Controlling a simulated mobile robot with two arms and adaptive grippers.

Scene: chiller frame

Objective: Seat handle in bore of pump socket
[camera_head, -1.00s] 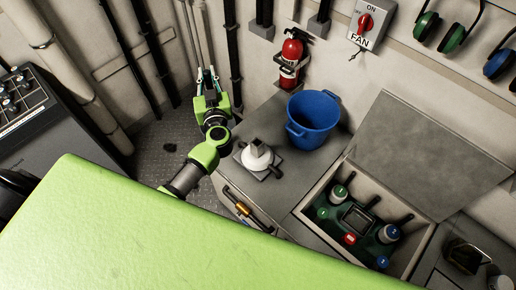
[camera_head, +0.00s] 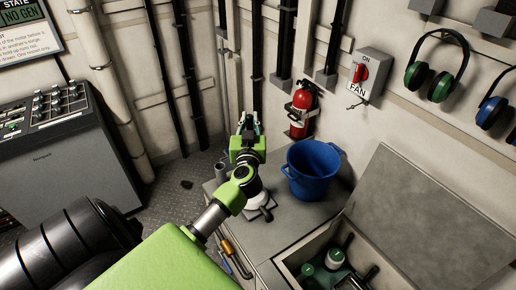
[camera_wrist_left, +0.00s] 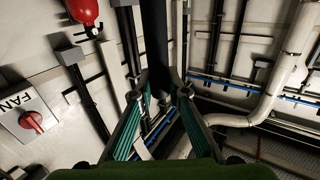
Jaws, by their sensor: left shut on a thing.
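My left gripper (camera_head: 248,122) is raised above the far end of the grey bench, fingers pointing up and away. In the left wrist view its two teal-padded fingers (camera_wrist_left: 160,96) are shut on a dark upright bar (camera_wrist_left: 156,40), which looks like the handle. In the head view the handle is hard to tell from the black wall pipes. A white rounded fitting (camera_head: 259,199) on a dark plate, likely the pump socket, sits on the bench below my forearm, which partly covers it. Its bore is not visible. My right gripper is out of view.
A blue bucket (camera_head: 311,172) stands on the bench (camera_head: 290,222) right of the fitting. A red extinguisher (camera_head: 302,108) and fan switch (camera_head: 367,76) are on the wall. A short grey tube (camera_head: 221,172) shows left of my arm. An open-lidded box (camera_head: 390,222) lies at right.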

